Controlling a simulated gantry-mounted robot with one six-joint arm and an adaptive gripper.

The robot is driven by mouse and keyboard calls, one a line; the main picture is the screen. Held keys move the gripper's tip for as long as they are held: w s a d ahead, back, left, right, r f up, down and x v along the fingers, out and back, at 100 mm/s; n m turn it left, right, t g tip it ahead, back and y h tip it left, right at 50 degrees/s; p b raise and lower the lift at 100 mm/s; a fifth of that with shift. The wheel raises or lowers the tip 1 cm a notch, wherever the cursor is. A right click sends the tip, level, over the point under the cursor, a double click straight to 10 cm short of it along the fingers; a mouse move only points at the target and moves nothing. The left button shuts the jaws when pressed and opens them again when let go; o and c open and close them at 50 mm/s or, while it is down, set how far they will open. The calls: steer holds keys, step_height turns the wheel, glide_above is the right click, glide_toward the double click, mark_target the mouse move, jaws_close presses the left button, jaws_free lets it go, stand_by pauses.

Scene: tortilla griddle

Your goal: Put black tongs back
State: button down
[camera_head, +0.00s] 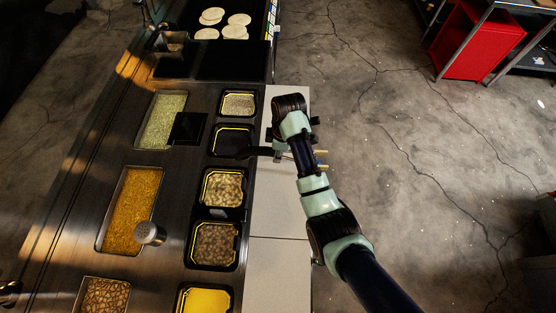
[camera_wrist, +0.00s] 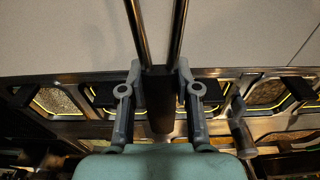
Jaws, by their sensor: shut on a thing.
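My gripper (camera_head: 279,150) is over the pale counter strip, beside the row of small black-rimmed pans. It is shut on the black tongs. In the wrist view, the two dark tong arms (camera_wrist: 154,40) run from between the fingers (camera_wrist: 159,85) to the top edge, with a narrow gap between them. In the head view, two tan-lit tips (camera_head: 321,153) show right of my arm. A black end (camera_head: 245,153) juts left, over the edge of the dark empty pan (camera_head: 232,137). My arm hides the middle of the tongs.
Pans of beans (camera_head: 222,188) and a yellow-filled pan (camera_head: 205,300) line the counter. Tortillas (camera_head: 235,30) lie at the back. The pale counter strip (camera_head: 278,215) is clear below my gripper.

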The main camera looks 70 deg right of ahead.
steer(key=shift+f+b, duration=0.3)
steer(key=shift+f, duration=1.9)
steer(key=shift+f, duration=0.4)
steer(key=c, duration=0.8)
jaws_free()
steer(key=shift+c, duration=0.2)
step_height(320, 180, up, 13)
steer(key=s+p, duration=0.1)
steer(key=p, duration=0.1)
steer(key=shift+s+d+p, duration=0.2)
steer(key=shift+d+p, duration=0.05)
steer(key=shift+p, duration=0.1)
steer(key=shift+f, duration=0.1)
